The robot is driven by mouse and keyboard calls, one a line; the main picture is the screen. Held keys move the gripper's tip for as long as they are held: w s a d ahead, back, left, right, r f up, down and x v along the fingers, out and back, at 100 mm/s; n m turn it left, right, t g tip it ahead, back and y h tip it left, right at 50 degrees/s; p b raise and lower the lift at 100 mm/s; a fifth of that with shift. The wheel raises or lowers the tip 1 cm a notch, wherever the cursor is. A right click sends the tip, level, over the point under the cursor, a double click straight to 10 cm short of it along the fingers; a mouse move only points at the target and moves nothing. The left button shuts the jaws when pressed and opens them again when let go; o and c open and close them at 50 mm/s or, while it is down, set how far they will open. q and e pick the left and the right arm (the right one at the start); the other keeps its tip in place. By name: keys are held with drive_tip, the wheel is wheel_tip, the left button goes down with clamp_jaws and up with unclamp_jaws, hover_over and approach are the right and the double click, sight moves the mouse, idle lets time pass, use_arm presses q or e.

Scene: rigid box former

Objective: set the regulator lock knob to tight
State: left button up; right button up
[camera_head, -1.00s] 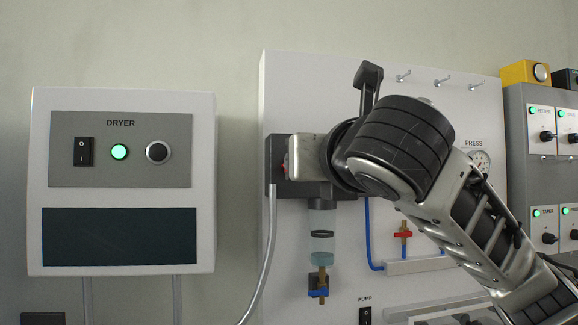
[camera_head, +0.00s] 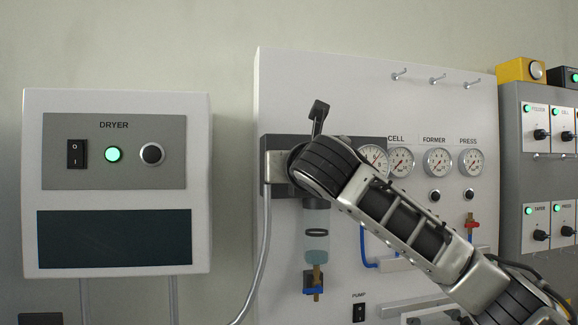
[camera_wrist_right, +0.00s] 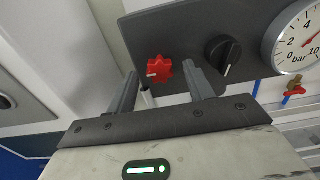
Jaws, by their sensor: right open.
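In the right wrist view, a red star-shaped knob (camera_wrist_right: 159,69) with a white mark sits on a dark grey plate (camera_wrist_right: 158,28). A round black knob (camera_wrist_right: 223,56) with a white pointer line sits to its right on the same plate. No label shows which is the lock knob. My right gripper (camera_wrist_right: 160,77) is open, with a finger on each side of the red knob; I cannot tell whether they touch it. In the head view, my right arm covers both knobs and much of the dark regulator block (camera_head: 373,143). My left gripper is not in view.
A pressure gauge (camera_wrist_right: 294,42) is right of the black knob. The white dryer box (camera_head: 117,282) is left of the regulator panel (camera_head: 330,80). A grey hose (camera_head: 266,240) and a clear bowl (camera_head: 317,243) hang below the block. Hooks (camera_head: 437,79) project at upper right.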

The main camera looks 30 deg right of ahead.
drive_tip(key=c, duration=1)
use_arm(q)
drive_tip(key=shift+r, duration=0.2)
use_arm(e)
drive_tip(key=shift+m, duration=0.4)
use_arm(q)
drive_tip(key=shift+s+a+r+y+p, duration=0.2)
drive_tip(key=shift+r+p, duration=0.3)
drive_tip(key=shift+p, duration=0.85)
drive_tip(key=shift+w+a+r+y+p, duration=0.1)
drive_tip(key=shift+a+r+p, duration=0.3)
drive_tip(key=shift+p, duration=0.9)
use_arm(e)
drive_tip(key=shift+m, duration=8.6)
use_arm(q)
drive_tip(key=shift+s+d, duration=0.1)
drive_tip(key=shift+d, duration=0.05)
use_arm(e)
drive_tip(key=shift+o, duration=0.2)
